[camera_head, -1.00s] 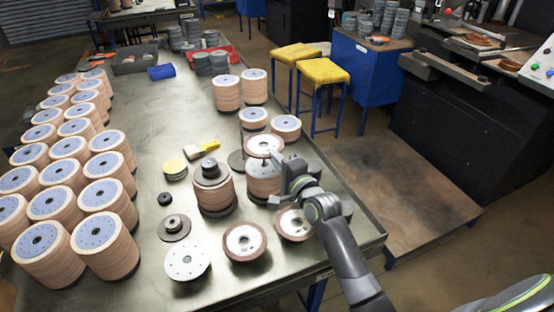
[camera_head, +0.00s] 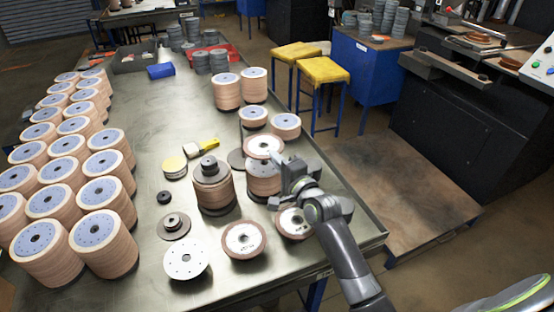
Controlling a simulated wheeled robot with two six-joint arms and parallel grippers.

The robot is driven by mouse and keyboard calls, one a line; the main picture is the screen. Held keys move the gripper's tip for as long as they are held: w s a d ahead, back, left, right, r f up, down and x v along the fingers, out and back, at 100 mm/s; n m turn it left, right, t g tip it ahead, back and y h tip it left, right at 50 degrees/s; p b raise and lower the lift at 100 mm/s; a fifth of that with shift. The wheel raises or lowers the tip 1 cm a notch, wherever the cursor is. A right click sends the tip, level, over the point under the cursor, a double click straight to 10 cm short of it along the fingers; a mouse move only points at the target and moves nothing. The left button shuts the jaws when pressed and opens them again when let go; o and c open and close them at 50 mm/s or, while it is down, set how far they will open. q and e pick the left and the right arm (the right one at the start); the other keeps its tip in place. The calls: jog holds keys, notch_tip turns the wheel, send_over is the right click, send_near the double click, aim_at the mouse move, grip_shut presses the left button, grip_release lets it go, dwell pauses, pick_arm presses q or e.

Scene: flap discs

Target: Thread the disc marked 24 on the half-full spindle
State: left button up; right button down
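My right gripper (camera_head: 279,160) is shut on the near edge of a disc (camera_head: 263,145) with a brown rim and pale face. It holds the disc roughly level above a partly filled spindle stack (camera_head: 262,184); the gripper hides part of the stack, and I cannot tell whether the disc is around its rod. No number on the held disc is legible. Loose discs lie at the table's front: a white-faced one (camera_head: 187,260), a brown-rimmed one with small dark markings (camera_head: 244,239), and another brown-rimmed one (camera_head: 292,223) partly behind my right arm. My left gripper is out of view.
A taller stack (camera_head: 213,194) with a dark nut on top stands left of the spindle. An empty spindle's thin rod (camera_head: 241,135) rises behind. Many blue-topped stacks (camera_head: 100,192) fill the left side.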

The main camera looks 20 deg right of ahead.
jog(key=shift+f+b, duration=0.6)
jog(key=shift+f, duration=0.35)
